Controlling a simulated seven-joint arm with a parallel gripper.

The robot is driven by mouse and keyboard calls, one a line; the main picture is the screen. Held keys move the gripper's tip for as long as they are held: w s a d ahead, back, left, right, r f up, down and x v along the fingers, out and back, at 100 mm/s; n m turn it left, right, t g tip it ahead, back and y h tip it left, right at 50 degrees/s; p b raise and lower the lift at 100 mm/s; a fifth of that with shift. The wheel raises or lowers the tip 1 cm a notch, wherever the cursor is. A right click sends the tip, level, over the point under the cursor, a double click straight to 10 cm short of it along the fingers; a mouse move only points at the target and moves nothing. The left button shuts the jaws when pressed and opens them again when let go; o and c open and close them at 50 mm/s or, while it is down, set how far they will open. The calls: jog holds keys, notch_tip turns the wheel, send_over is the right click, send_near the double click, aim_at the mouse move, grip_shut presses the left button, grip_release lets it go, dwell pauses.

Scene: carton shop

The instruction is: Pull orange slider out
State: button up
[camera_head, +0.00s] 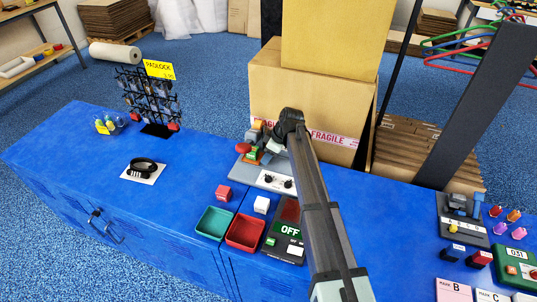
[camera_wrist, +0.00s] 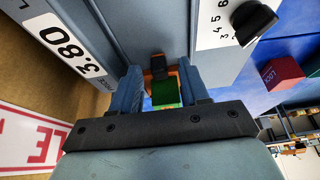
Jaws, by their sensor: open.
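An orange part (camera_wrist: 147,81), likely the orange slider, shows in the wrist view between the fingers of my gripper (camera_wrist: 158,78). In the head view my gripper (camera_head: 283,127) is over the back of a grey control panel (camera_head: 270,178). Orange (camera_head: 258,125) and green (camera_head: 252,153) parts show just left of it. My arm hides part of the panel.
Large cardboard boxes (camera_head: 315,90) stand close behind the panel. Green (camera_head: 214,222) and red (camera_head: 245,232) trays are nearer. The blue top (camera_head: 80,140) is mostly free at left.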

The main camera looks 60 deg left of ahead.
jog(key=shift+c, duration=0.3)
grip_shut()
jog(key=w+d, duration=0.8)
jog(key=shift+w+d, duration=0.1)
dwell(0.3)
jog(key=shift+c, duration=1.5)
grip_release()
jog(key=o, duration=0.4)
jog(key=shift+c, duration=0.2)
